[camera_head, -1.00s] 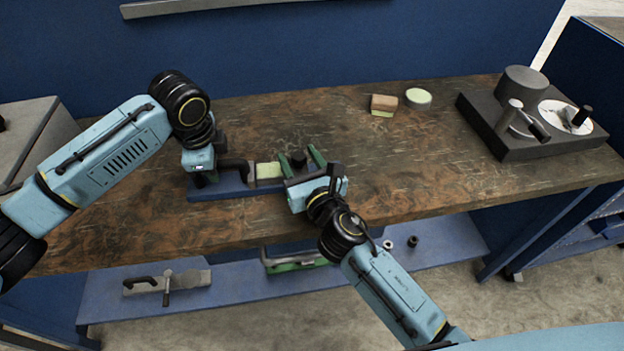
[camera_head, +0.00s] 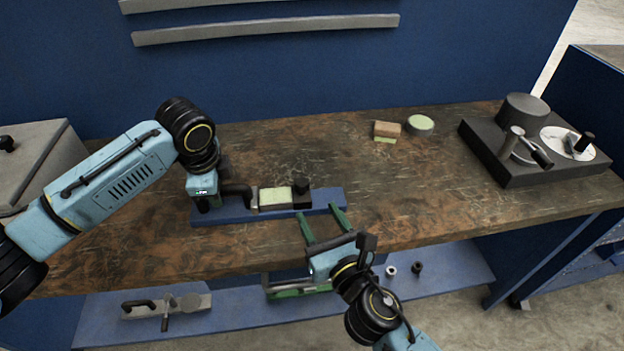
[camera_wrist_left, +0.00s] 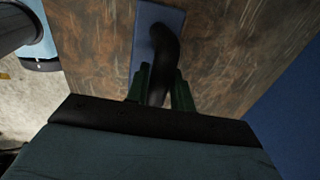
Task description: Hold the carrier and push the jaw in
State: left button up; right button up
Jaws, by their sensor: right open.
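The carrier is a long blue base (camera_head: 233,214) lying on the bench, with a curved black handle (camera_head: 236,192) at its left end. A pale green block (camera_head: 274,199) sits on it, with the dark jaw (camera_head: 302,196) right beside the block, no clear gap showing. My left gripper (camera_head: 206,203) is at the handle end. In the left wrist view its green fingers (camera_wrist_left: 162,92) are closed on both sides of the handle (camera_wrist_left: 165,55). My right gripper (camera_head: 325,224) is open and empty, in front of the base's right end, its fingers pointing toward it.
A brown-and-green block (camera_head: 387,130) and a round green-topped piece (camera_head: 420,125) lie at the back. A dark machine with a white dial (camera_head: 565,143) stands at the right. A lower shelf (camera_head: 445,268) holds other parts. The bench between is clear.

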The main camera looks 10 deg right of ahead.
pick_arm(q)
jog(key=o, duration=0.5)
jog(key=shift+c, duration=0.2)
